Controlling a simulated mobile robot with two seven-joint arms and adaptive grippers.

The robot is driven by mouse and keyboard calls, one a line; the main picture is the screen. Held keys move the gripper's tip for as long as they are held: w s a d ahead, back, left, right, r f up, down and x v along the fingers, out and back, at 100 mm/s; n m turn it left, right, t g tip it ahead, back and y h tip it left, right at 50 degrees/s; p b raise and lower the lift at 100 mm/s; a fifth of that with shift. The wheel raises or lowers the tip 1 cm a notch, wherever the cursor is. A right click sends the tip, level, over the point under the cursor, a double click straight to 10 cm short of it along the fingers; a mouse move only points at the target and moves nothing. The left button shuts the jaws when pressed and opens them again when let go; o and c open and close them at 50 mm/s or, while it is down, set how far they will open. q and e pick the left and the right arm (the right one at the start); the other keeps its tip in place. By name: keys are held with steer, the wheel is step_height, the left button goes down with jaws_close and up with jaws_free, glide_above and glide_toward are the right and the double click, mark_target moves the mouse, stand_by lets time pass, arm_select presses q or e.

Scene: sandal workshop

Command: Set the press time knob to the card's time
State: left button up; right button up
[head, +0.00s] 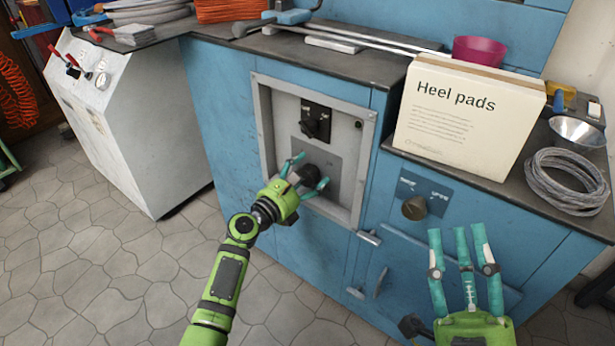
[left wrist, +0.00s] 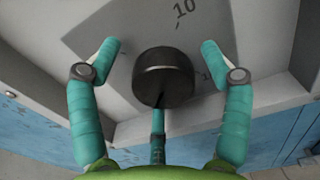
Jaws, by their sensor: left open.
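A dark round knob (head: 311,178) sits on a grey dial plate (head: 334,156) in the recessed panel. In the left wrist view the knob (left wrist: 164,72) stands between my fingers, with a thin mark low on its face. The dial plate (left wrist: 120,25) shows "10" and a tick above the knob; another mark at right is partly hidden. My left gripper (head: 305,172) is open around the knob, fingers apart from it. My right gripper (head: 461,230) is open and empty before the lower right cabinet. No time card is readable.
A black switch (head: 316,120) sits above the dial. A brown knob (head: 414,208) is on the cabinet at right. A "Heel pads" box (head: 465,118) stands on the counter, beside a pink bowl (head: 479,50) and coiled rope (head: 567,181). Handles (head: 368,237) protrude below the panel.

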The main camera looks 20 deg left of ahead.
arm_select(q)
steer(key=shift+w, duration=0.15)
arm_select(e)
steer(key=shift+s+r, duration=0.25)
steer(key=shift+r, duration=0.05)
arm_select(q)
steer(key=c, duration=1)
steer(key=shift+r, duration=0.1)
steer(key=shift+c, duration=0.7)
